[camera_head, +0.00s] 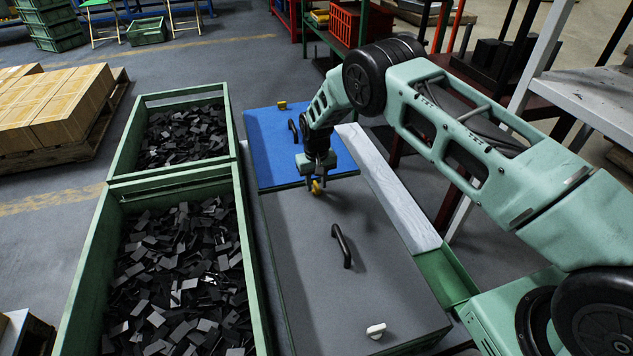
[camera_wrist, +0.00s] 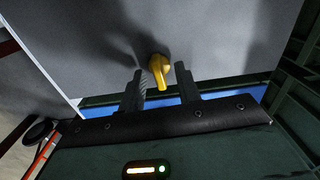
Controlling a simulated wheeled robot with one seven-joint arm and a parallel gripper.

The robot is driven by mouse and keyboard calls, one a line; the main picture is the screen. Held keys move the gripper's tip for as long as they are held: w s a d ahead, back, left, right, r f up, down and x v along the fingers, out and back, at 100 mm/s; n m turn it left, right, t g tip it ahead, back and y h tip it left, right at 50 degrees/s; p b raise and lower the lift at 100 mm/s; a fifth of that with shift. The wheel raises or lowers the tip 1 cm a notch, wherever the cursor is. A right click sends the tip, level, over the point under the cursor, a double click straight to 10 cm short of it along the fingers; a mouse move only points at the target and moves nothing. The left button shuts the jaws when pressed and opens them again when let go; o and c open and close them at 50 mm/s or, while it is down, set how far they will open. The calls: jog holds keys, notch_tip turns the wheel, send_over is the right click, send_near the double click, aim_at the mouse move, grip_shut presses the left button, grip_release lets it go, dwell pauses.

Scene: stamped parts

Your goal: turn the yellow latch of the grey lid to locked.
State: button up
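The grey lid (camera_head: 300,260) lies across a green crate in the head view. It also fills the upper part of the wrist view (camera_wrist: 220,45). Its yellow latch (camera_head: 317,187) is at the lid's far edge, next to the blue lid. In the wrist view the yellow latch (camera_wrist: 160,75) is a small lever, its end pointing down the picture. My gripper (camera_head: 312,183) is over the latch. In the wrist view the fingers (camera_wrist: 158,75) are open, one on each side of the lever, with a visible gap on both sides.
The grey lid has a black handle (camera_head: 342,245) and a white latch (camera_head: 376,331) at its near edge. A blue lid (camera_head: 268,150) with its own yellow latch (camera_head: 282,105) lies beyond. Green bins (camera_head: 242,240) of dark parts stand left. A pale beam (camera_head: 395,195) runs along the right.

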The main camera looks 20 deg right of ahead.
jog(key=shift+r, duration=0.1)
notch_tip(320, 180, up, 17)
jog(key=p, duration=0.5)
jog(key=shift+r, duration=0.15)
